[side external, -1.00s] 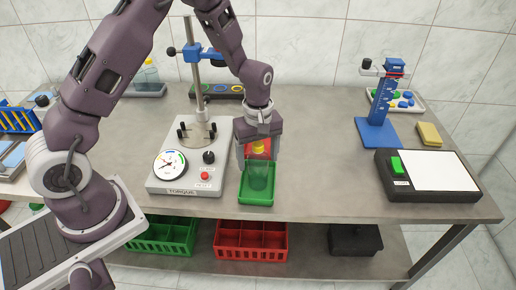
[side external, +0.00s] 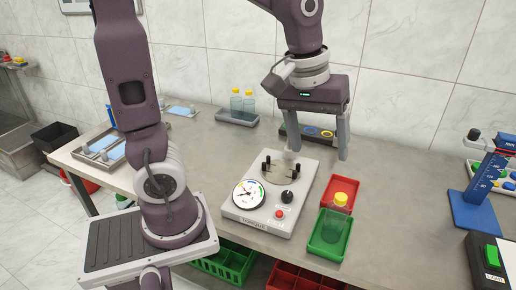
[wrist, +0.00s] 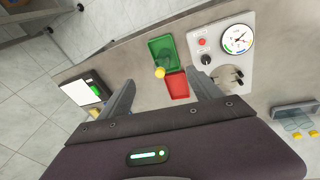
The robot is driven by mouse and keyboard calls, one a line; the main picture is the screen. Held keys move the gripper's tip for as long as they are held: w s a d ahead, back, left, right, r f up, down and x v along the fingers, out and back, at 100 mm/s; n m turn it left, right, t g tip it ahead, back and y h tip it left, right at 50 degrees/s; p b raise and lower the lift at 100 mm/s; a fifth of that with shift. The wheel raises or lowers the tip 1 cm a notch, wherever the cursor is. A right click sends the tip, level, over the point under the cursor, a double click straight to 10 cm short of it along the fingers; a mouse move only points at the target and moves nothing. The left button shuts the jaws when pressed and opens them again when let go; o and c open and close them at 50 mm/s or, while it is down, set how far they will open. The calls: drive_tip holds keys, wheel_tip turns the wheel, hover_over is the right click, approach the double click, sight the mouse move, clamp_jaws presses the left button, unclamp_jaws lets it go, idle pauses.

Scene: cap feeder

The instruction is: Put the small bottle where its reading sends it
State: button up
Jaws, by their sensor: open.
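A small clear bottle with a yellow cap (side external: 340,203) stands in the green tray (side external: 322,256) at the front right of the torque tester. A red tray (side external: 343,184) adjoins it behind. The tester (side external: 258,228) has a round dial (side external: 248,194) whose needle reading is too small to read surely, and its pegged clamp plate (side external: 282,172) is empty. My gripper (side external: 318,156) is open and empty, raised behind the trays, apart from the bottle. In the wrist view, the yellow cap (wrist: 160,72) shows beyond the fingers, over the green tray's edge.
Two yellow-capped bottles (side external: 243,104) stand in a grey tray at the back. A dark holder with coloured rings (side external: 318,132) lies behind the tester. A blue height stand (side external: 482,190) and a light panel (wrist: 88,93) are off to the side. Bare table lies right of the trays.

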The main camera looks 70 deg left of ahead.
drive_tip(key=s+r+m+t, duration=0.2)
drive_tip(key=s+m, duration=0.5)
drive_tip(key=s, duration=0.6)
drive_tip(key=shift+s+d+t+y, duration=0.15)
drive_tip(key=shift+s+t+y, duration=0.15)
drive_tip(key=shift+t, duration=0.1)
